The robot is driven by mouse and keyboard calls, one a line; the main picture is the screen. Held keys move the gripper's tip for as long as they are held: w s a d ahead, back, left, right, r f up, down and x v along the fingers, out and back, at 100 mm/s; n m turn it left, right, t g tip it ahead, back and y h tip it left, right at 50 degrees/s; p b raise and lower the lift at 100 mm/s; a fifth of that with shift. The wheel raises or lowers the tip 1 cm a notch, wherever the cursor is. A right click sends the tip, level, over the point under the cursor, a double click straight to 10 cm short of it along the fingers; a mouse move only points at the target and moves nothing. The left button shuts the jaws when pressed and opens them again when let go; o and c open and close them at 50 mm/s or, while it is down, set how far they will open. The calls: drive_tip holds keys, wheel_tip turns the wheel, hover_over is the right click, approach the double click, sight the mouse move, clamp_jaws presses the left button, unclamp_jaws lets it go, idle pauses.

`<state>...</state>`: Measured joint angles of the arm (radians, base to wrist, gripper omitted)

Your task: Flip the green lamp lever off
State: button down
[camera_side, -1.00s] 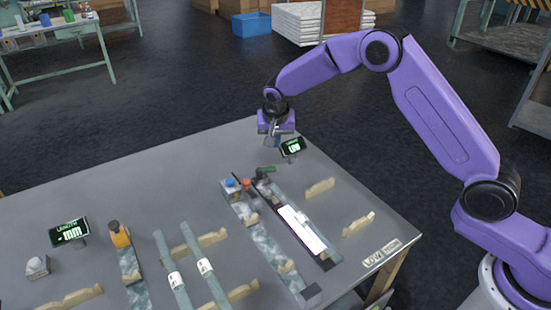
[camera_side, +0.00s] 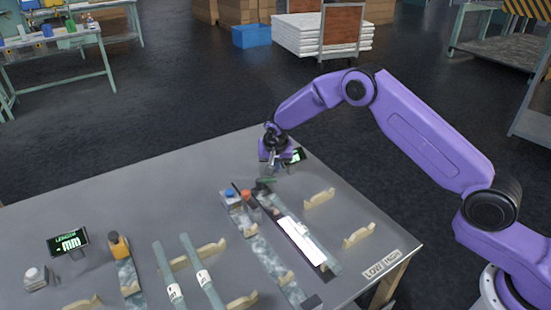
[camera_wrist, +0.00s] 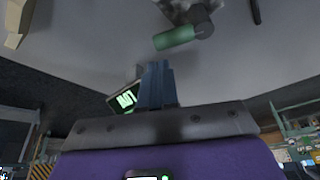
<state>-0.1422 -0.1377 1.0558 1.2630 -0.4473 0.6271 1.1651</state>
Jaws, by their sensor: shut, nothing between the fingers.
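The green lamp lever (camera_side: 266,182) sits at the far end of the lamp fixture, whose long panel (camera_side: 301,240) is bright white. In the wrist view the lever's green grip (camera_wrist: 178,36) lies above my fingertips, attached to a grey pivot. My gripper (camera_side: 272,171) is shut and empty, pointing down just behind the lever. The closed blue-grey fingers also show in the wrist view (camera_wrist: 157,72), with a small gap in the picture between them and the grip. I cannot tell whether they touch it in depth.
A small display (camera_side: 294,156) stands close behind my gripper, partly hidden by it. Left of the lamp is a rail with a blue-topped block (camera_side: 230,196) and a red knob (camera_side: 246,195). Wooden rests (camera_side: 319,198) stand to the right. Glass tubes (camera_side: 202,275) lie at left.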

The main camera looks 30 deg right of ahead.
drive_tip(key=shift+x, duration=1)
drive_tip(key=shift+s+a+m+h, duration=0.1)
drive_tip(key=shift+s+m+h, duration=0.25)
drive_tip(key=shift+m, duration=0.45)
drive_tip(key=shift+s+a+m+g, duration=0.2)
drive_tip(key=shift+s+m+g, duration=0.25)
drive_tip(key=shift+m, duration=0.35)
drive_tip(key=s+m, duration=0.1)
drive_tip(key=m, duration=0.1)
drive_tip(key=s+a+m+g+h, duration=0.1)
drive_tip(key=m, duration=0.1)
drive_tip(key=shift+a+m, duration=0.1)
drive_tip(key=shift+m, duration=0.2)
drive_tip(key=m, duration=0.1)
drive_tip(key=s+a+m+g, duration=0.1)
drive_tip(key=m, duration=0.1)
drive_tip(key=a+m+g, duration=0.1)
drive_tip(key=m, duration=0.1)
drive_tip(key=shift+s, duration=0.15)
drive_tip(key=shift+s+a, duration=0.1)
drive_tip(key=shift+a, duration=0.3)
drive_tip(key=shift+a+r, duration=0.1)
